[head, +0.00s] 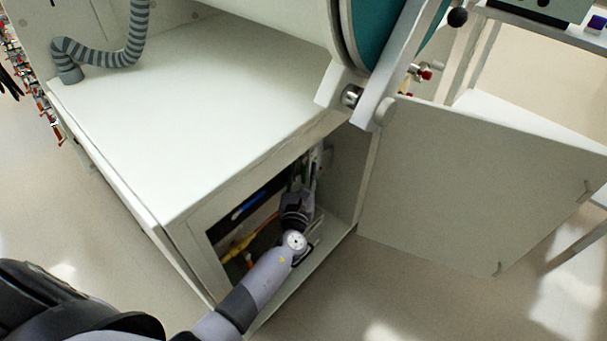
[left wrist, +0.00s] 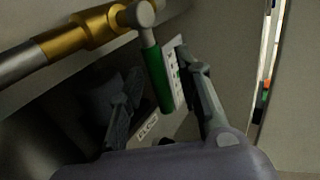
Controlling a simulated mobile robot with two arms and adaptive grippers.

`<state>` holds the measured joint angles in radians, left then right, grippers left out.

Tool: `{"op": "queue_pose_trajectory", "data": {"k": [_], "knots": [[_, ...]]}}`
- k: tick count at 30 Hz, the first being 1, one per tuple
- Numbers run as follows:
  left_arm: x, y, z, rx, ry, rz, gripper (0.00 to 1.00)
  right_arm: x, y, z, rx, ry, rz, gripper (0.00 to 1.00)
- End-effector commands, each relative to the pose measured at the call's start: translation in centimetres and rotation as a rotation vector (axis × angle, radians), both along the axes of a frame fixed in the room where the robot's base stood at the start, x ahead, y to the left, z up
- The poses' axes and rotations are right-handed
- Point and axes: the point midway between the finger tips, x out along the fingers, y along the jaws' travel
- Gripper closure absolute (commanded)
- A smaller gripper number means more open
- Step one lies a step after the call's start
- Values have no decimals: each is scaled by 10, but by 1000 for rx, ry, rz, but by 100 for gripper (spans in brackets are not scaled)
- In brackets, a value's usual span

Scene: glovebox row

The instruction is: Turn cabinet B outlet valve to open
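The outlet valve shows in the left wrist view as a brass body (left wrist: 98,28) on a pipe, with a grey round hub and a green lever handle (left wrist: 157,78). The handle points down the picture, across the line of the pipe and slightly tilted. My left gripper (left wrist: 162,75) is open, one finger on each side of the handle; I cannot tell whether either finger touches it. In the head view my left arm reaches into the open cabinet (head: 190,230), and the left gripper (head: 304,172) is inside, partly shadowed. My right gripper is not in view.
The cabinet door (head: 470,185) stands swung open to the right. A yellow fitting (head: 237,246) lies low inside the opening. A white label plate (left wrist: 175,72) sits behind the handle. A ribbed grey hose (head: 100,58) is on the cabinet top, and the floor in front is clear.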

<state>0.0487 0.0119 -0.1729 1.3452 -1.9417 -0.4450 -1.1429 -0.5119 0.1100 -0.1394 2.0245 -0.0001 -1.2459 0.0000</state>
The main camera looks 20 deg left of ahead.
Motion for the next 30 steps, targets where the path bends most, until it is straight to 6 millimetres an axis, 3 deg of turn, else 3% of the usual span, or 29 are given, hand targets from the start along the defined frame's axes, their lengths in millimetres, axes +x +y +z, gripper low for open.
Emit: {"op": "queue_pose_trajectory", "data": {"k": [6,20,30], "knots": [[0,0,0,0,0,0,69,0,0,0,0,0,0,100],[0,0,0,0,0,0,100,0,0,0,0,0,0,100],[0,0,0,0,1,0,100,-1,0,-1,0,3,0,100]]}}
